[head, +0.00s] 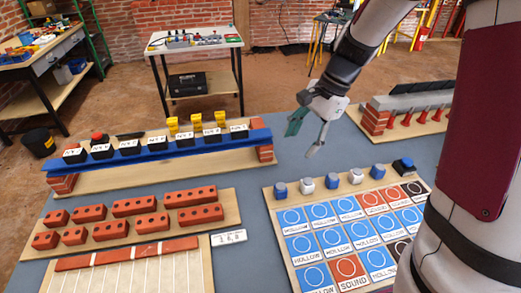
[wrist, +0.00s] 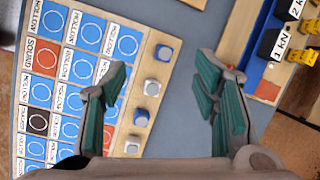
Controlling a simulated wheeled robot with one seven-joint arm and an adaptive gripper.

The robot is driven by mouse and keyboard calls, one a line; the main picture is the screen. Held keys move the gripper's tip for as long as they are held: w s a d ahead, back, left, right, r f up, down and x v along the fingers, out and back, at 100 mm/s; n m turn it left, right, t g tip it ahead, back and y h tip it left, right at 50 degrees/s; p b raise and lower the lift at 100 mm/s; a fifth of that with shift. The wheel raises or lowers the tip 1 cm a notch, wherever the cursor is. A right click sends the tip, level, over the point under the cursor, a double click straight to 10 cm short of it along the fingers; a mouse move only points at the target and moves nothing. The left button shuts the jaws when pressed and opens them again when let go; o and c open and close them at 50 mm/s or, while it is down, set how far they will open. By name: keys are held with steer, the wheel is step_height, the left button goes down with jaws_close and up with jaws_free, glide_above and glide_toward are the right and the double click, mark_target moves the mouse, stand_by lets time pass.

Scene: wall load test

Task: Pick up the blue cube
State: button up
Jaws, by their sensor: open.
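Small cubes stand in a row along the back edge of a card board (head: 270,205). Blue ones are at the left end (head: 280,190), third (head: 332,181) and fifth (head: 377,171); white ones stand between them. I cannot tell which blue cube is meant. In the wrist view, one blue cube (wrist: 163,53) and another blue cube (wrist: 141,117) show, with a white cube (wrist: 152,87) between them. My gripper (head: 303,138) is open and empty, above and behind the row's left part. In the wrist view my gripper (wrist: 162,72) has its green-padded fingers wide apart.
A dark block with blue (head: 402,165) ends the row. Red bricks (head: 135,207) lie on a board at left. A blue beam (head: 150,154) with labelled black weights spans brick supports behind. Red-footed pieces (head: 415,113) stand at right.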

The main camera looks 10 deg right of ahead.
mark_target(281, 186)
steer(key=w+f+m, duration=0.1)
steer(key=f, duration=0.5)
steer(key=w+f+m+b, duration=0.1)
steer(key=w+f, duration=0.1)
steer(key=f, duration=0.4)
steer(key=w+a+f+m+b, duration=0.1)
steer(key=w+f+m, duration=0.1)
steer(key=f, duration=0.4)
steer(key=shift+f+g+y, duration=0.2)
steer(key=shift+g+y, duration=0.2)
steer(key=shift+s+x, duration=0.15)
steer(key=shift+x, duration=1.2)
steer(key=shift+s+x, duration=0.1)
steer(key=shift+x, duration=1.25)
steer(key=c, duration=1.3)
